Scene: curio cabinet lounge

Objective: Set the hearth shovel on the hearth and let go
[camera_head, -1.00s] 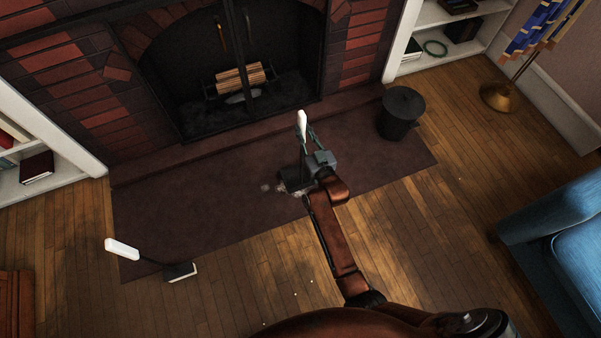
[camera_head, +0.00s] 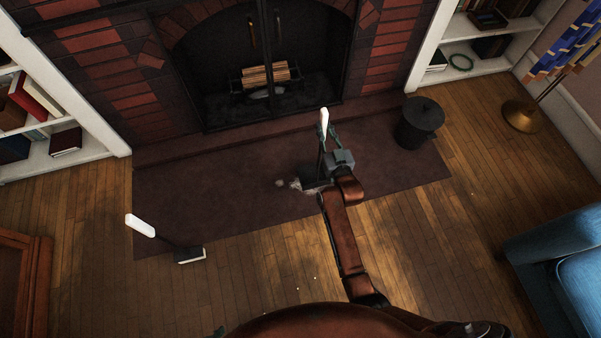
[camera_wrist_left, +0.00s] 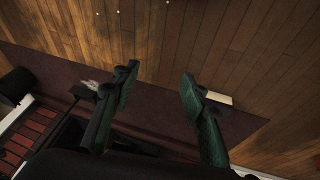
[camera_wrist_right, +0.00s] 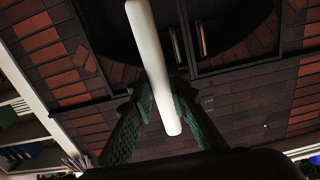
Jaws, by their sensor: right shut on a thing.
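The hearth shovel has a white handle (camera_head: 324,118) and a dark pan (camera_head: 312,174). My right gripper (camera_head: 327,133) is shut on the handle, with the pan low over the dark hearth slab (camera_head: 220,185); I cannot tell whether it touches. In the right wrist view the white handle (camera_wrist_right: 150,52) stands tilted between the fingers. Pale ash (camera_head: 296,184) lies beside the pan and partly behind it.
A white-handled brush (camera_head: 189,255) leans at the hearth's front left. A black lidded bucket (camera_head: 420,123) stands at the hearth's right end. The firebox holds logs (camera_head: 265,74). A blue armchair (camera_head: 570,265) is at right. The left half of the hearth is clear.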

